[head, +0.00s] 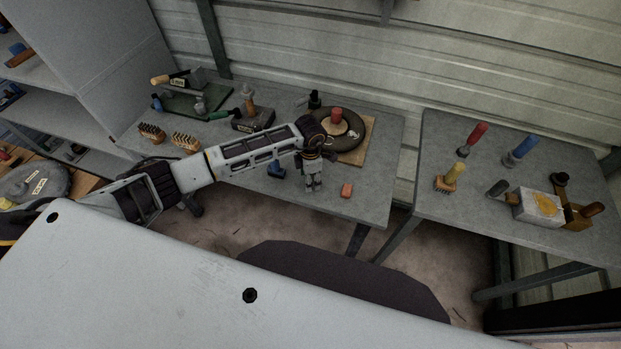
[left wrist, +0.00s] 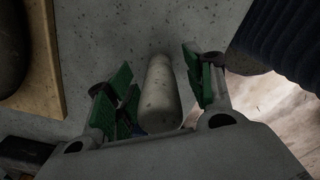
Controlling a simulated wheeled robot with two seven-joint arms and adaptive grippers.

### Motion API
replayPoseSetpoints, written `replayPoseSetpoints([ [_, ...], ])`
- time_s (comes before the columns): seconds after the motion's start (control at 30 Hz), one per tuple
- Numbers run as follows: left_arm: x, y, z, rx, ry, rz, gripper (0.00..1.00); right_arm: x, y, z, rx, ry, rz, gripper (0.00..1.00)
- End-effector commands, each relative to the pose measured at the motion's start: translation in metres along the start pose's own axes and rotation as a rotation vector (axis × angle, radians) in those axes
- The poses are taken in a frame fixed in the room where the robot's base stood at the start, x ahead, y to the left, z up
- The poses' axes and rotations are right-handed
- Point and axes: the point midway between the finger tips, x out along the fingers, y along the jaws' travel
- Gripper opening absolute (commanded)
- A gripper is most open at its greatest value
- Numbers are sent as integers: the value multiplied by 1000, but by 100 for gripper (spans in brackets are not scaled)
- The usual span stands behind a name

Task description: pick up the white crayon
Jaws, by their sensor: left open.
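The white crayon (left wrist: 160,95) is a pale, speckled, round-ended stick on the grey table top in the left wrist view. My left gripper (left wrist: 158,72) is open, with its green-padded fingers on either side of the crayon. A gap shows between the crayon and the right finger; the left finger is close to it, and I cannot tell if they touch. The crayon's near end is hidden by the gripper body. In the head view my left gripper (head: 313,184) points down over the front of the middle table, and I cannot make out the crayon there.
An orange-red block (head: 346,190) lies right of the gripper on the middle table (head: 375,190). A dark ring on a wooden board (head: 367,140) is behind it. A blue item (head: 276,171) lies to the left. A second table (head: 450,215) with brushes stands right, across a gap.

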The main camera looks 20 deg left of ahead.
Motion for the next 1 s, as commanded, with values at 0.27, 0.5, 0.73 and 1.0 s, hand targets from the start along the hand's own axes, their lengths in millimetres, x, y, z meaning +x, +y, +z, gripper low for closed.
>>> replayPoseSetpoints([
  [0.27,0,0,0,0,0,0,53,0,0,0,0,0,0,40],
  [0.5,0,0,0,0,0,0,31,0,0,0,0,0,0,40],
  [0.73,0,0,0,0,0,0,2,0,0,0,0,0,0,40],
  [1.0,0,0,0,0,0,0,0,0,0,0,0,0,0,40],
])
